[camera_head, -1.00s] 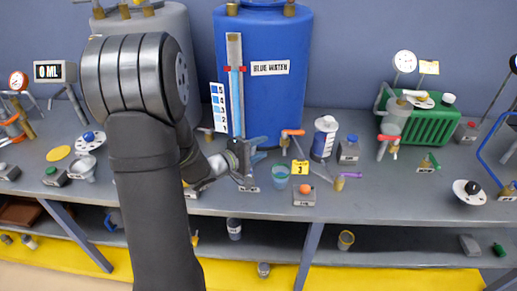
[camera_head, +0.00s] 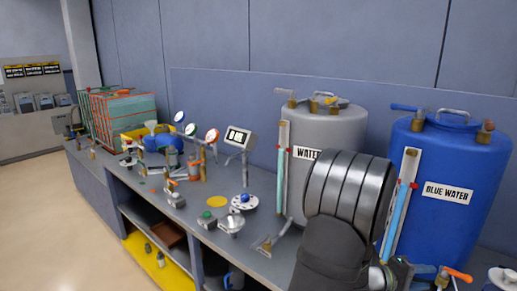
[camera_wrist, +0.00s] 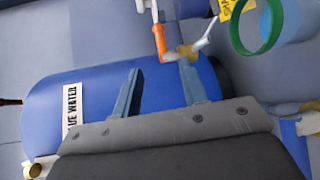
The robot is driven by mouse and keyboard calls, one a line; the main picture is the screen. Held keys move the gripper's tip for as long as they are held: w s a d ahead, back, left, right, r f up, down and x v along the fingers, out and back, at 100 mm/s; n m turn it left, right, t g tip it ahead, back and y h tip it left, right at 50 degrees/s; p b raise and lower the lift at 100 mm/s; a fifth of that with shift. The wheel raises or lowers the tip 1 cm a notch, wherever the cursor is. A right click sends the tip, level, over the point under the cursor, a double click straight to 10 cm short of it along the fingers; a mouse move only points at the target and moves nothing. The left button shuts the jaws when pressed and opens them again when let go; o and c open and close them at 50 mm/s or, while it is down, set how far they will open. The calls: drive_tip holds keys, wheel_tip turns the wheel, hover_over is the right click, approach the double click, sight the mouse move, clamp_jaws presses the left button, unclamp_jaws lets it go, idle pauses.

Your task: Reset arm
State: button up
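My gripper (camera_wrist: 160,68) shows in the wrist view with its two blue-grey fingers apart and nothing between them. Behind the fingers is the blue tank (camera_wrist: 70,120) labelled BLUE WATER. Its tap with an orange handle (camera_wrist: 159,42) lies just past the fingertips. A cup with a green rim (camera_wrist: 262,48) is at the upper right, apart from the fingers. In the head view my dark arm crosses the lower right, in front of the grey WATER tank (camera_head: 345,130) and beside the blue tank (camera_head: 445,165). The gripper there is mostly hidden behind the arm.
The grey bench (camera_head: 215,235) runs to the far left. A digital display (camera_head: 238,137), a white disc with a blue knob (camera_head: 244,203), small gauges and a teal crate (camera_head: 125,115) stand on it. A shelf lies below. Open floor (camera_head: 50,210) is at the left.

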sight(458, 276)
drive_tip(key=d, duration=0.4)
drive_tip(key=d+f, duration=0.1)
drive_tip(key=d, duration=0.3)
drive_tip(key=d+f, duration=0.1)
drive_tip(key=d, duration=0.4)
drive_tip(key=shift+d, duration=0.1)
drive_tip(key=shift+r, duration=0.1)
